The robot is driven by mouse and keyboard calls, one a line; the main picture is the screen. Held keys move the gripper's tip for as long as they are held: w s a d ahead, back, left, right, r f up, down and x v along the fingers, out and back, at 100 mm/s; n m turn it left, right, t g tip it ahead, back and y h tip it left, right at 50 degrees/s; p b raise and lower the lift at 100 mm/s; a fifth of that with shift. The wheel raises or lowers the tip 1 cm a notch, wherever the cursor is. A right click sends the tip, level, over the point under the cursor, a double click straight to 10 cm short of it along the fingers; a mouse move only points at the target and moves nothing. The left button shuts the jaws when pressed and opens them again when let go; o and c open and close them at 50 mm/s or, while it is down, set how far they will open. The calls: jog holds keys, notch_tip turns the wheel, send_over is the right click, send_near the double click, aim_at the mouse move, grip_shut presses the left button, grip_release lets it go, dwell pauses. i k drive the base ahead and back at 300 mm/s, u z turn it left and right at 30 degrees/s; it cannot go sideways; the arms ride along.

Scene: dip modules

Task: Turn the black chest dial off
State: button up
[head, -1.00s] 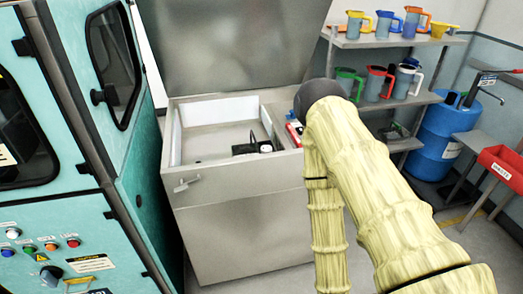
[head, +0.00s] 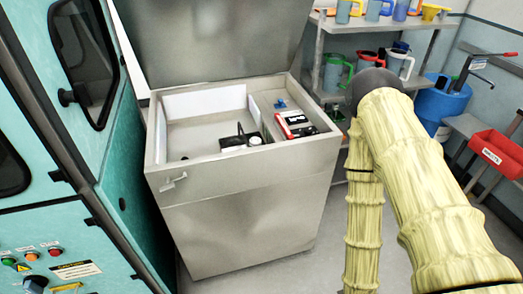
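A grey metal chest (head: 235,205) stands in the middle of the head view with its lid (head: 210,40) raised. Inside its white-walled compartment, towards the right, sits a small black item (head: 245,133) with pale round parts on or beside it. A small dark spot (head: 184,157) shows at the compartment's left front. I cannot tell whether either is the black chest dial, or how the dial is set. My arm, in a yellowish sleeve, rises at the right, apart from the chest in the picture. My gripper is not in view.
A red, white and black box (head: 296,123) and a small blue item (head: 281,103) lie in the chest's right part. A teal machine (head: 135,170) stands close on the left. Behind right are a shelf (head: 375,25) with jugs, a blue drum (head: 440,103) and a red bin (head: 494,150).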

aim_at(308, 132)
jog(key=i, duration=1.25)
